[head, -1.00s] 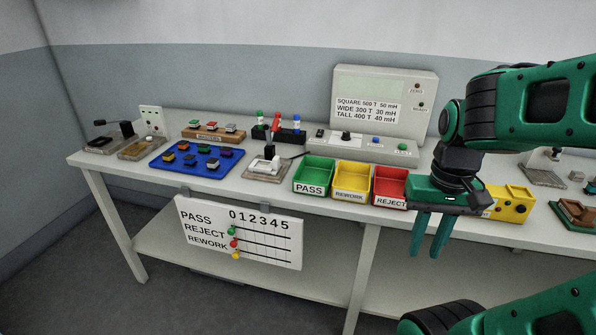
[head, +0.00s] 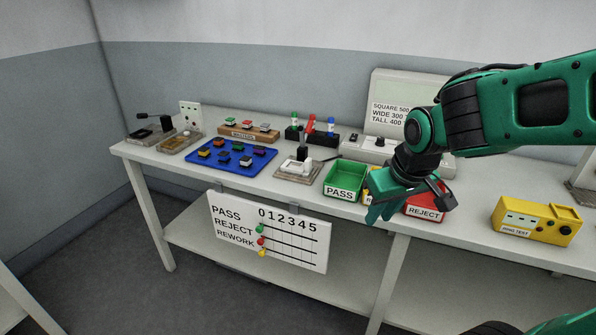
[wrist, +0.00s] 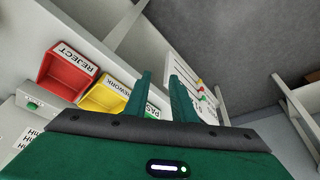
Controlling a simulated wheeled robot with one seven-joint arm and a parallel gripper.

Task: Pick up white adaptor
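A white piece (head: 298,166) sits on a small fixture beside the blue tray, under a dark upright part. A pale-topped piece (head: 246,161) lies on the blue tray (head: 258,167) among several coloured ones. I cannot tell which pale piece is the adaptor. My gripper (head: 375,213) is to the right of both, in front of the yellow bin, with its fingers pointing down. In the wrist view my gripper (wrist: 160,76) has its fingers apart with nothing between them. No white adaptor shows clearly in the wrist view.
The green PASS bin (head: 345,177) stands between the fixture and my gripper. The red REJECT bin (head: 426,212) is partly behind my arm. A rack of coloured pieces (head: 248,134) is behind the tray. A yellow tester (head: 537,222) is at right. A board (head: 268,234) hangs from the table's front.

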